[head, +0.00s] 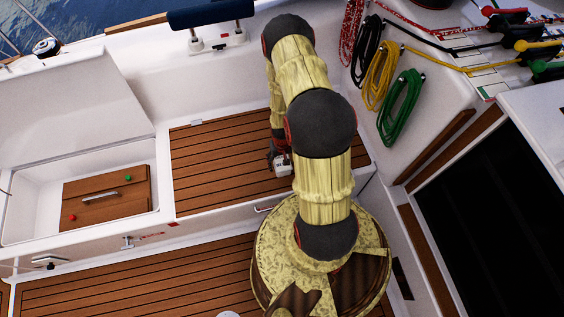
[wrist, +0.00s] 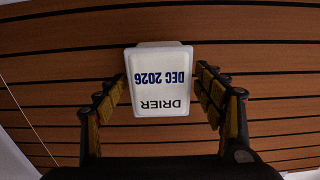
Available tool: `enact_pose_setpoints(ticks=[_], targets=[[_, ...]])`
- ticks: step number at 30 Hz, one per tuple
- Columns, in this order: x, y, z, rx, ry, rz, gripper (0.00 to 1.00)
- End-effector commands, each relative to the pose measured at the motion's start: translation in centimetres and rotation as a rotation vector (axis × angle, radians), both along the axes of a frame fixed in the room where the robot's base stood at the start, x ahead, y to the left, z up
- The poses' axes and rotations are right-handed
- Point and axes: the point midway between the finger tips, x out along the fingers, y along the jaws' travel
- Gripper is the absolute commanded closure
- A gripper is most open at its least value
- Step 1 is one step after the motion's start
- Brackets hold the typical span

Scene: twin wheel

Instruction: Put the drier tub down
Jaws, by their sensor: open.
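The drier tub (wrist: 160,88) is a small white box with dark lettering that reads "DRIER DEC 2026", upside down in the wrist view. In the head view the tub (head: 283,167) shows partly beside my arm, at the teak seat. My gripper (wrist: 164,95) has its two padded fingers spread on either side of the tub, with a thin gap visible at each side. In the head view my gripper (head: 273,157) is mostly hidden behind my arm. The tub appears to rest on the teak slats (head: 215,165); its underside is hidden.
An open locker (head: 30,215) with a wooden board (head: 108,196) inside lies left of the teak seat, its white lid (head: 70,105) raised. Coiled yellow (head: 381,77) and green (head: 400,108) ropes hang at the right. A dark hatch opening (head: 500,200) is at far right. The seat's left part is clear.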

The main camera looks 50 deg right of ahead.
Motion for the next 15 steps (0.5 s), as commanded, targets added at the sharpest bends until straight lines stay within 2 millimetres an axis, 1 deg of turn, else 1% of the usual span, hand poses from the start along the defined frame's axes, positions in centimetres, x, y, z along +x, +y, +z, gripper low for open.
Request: enact_pose_setpoints(ticks=[2, 5, 15], targets=[[0.0, 0.0, 0.4, 0.0, 0.0, 0.0, 0.31], [0.0, 0.0, 1.6, -0.001, -0.001, 0.0, 0.31], [0.1, -0.1, 8.6, -0.002, -0.003, 0.0, 0.31]])
